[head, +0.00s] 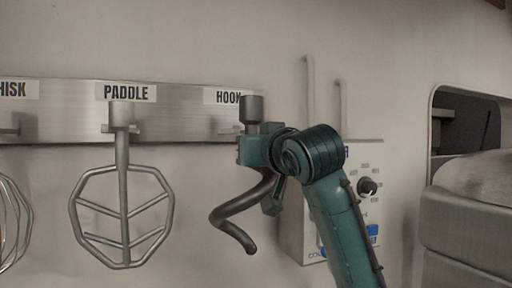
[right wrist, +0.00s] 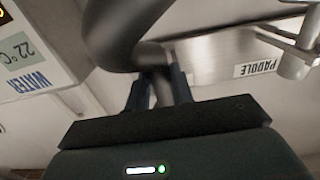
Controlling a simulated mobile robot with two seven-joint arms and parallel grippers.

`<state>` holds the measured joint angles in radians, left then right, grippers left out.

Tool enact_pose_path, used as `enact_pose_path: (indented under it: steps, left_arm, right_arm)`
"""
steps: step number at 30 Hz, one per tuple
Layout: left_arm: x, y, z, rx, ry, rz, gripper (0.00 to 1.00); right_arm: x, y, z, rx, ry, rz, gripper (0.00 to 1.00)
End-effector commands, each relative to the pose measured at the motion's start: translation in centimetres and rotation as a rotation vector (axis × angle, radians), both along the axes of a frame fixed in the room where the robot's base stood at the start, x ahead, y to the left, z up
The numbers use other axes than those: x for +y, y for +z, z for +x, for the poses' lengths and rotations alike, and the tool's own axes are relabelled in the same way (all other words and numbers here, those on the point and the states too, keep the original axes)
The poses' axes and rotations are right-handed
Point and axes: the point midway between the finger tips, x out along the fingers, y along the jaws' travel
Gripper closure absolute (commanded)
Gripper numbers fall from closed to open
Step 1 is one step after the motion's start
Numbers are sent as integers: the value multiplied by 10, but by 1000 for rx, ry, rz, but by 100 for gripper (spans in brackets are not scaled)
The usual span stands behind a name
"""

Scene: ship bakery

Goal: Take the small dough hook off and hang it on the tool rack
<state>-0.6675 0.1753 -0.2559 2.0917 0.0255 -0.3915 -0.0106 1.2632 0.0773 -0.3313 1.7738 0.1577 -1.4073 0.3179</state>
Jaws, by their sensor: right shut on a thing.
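The dark grey spiral dough hook (head: 236,236) is held upright in my right gripper (head: 250,151), its curl hanging below and its thick cylindrical top above the jaws. It is in front of the right end of the steel tool rack (head: 180,122), just below and right of the HOOK label (head: 228,97). I cannot tell whether the hook touches the rack's holder, which is mostly hidden by the gripper. In the right wrist view the fingers (right wrist: 157,92) are closed around the hook's shank, and its dark curve (right wrist: 115,32) fills the upper left. My left gripper is not in view.
A paddle (head: 124,208) hangs under the PADDLE label, left of the hook. A wire whisk (head: 12,225) hangs at the far left edge. A control box with a knob (head: 367,186) is on the wall behind my right arm. A grey machine (head: 470,215) stands at the right.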

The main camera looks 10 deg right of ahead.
Motion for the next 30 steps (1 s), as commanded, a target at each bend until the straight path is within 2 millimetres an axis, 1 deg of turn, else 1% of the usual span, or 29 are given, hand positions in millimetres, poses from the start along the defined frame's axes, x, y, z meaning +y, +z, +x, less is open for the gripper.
enact_pose_path:
  steps: [1,24,30]
  left_arm:
    - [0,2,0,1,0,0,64]
    - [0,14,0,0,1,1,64]
    - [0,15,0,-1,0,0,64]
  right_arm:
    - [0,3,1,-7,1,2,100]
    - [4,3,21,-6,1,2,100]
    - [5,3,23,-7,1,2,100]
